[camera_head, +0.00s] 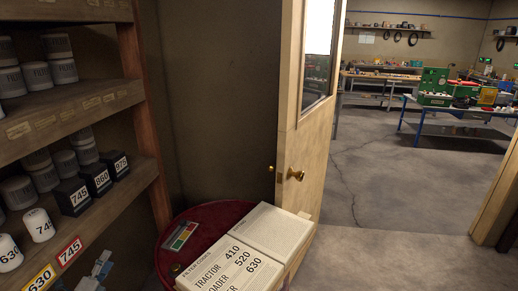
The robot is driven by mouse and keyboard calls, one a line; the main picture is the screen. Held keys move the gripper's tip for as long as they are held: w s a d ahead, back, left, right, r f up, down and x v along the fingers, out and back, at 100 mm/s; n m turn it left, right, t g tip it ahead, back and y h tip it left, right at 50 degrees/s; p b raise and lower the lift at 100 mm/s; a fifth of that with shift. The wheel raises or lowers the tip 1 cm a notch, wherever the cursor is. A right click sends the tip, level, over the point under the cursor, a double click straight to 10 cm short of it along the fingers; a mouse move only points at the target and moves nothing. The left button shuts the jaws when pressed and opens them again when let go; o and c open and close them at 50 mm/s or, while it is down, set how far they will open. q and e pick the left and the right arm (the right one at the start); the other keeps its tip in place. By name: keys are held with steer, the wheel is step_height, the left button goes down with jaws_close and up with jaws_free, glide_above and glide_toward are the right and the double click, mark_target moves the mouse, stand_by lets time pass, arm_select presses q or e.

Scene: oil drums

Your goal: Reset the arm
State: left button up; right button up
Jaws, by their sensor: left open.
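My left gripper (99,268) shows at the bottom left, in front of the lower shelf. It is open and seems to hold nothing; much of it lies below the picture edge. Beside it are a yellow 630 label (40,281) and a red 745 label (69,251) on the shelf edge. My right gripper is not in view.
Shelves (80,112) with filters and numbered boxes stand at left. A red drum (180,222) bears a FILTER CODES book (270,235). A wooden door (305,150) stands open beyond it. Workbenches (465,119) stand in the farther room, with clear floor before them.

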arm_select(q)
steer(key=s+a+f+n+g+y, duration=0.3)
steer(key=a+f+n+g+y, duration=0.2)
steer(key=a+n, duration=0.3)
steer(key=s+a+f+n+g+y, duration=0.35)
steer(key=a+f+n+y, duration=0.2)
steer(key=n, duration=0.55)
steer(key=s+d+f+g+h, duration=0.25)
steer(key=d+f, duration=0.25)
steer(key=f, duration=0.8)
steer(key=s+d+f+g+h, duration=0.2)
steer(key=s+d+f, duration=0.6)
steer(key=d+f, duration=0.3)
steer(key=s+d+f+g+h, duration=0.1)
steer(key=s+d+f+g, duration=0.1)
steer(key=s+d+f, duration=0.85)
steer(key=s+d+f+g+h, duration=0.1)
steer(key=s+d+f+h, duration=0.1)
steer(key=s+d+f, duration=0.3)
steer(key=s+d+f+n+g+h, duration=0.1)
steer(key=s+d+f, duration=0.5)
steer(key=s+d, duration=0.5)
steer(key=d, duration=0.3)
steer(key=shift+s+g+h, duration=0.25)
steer(key=shift+g+h, duration=0.15)
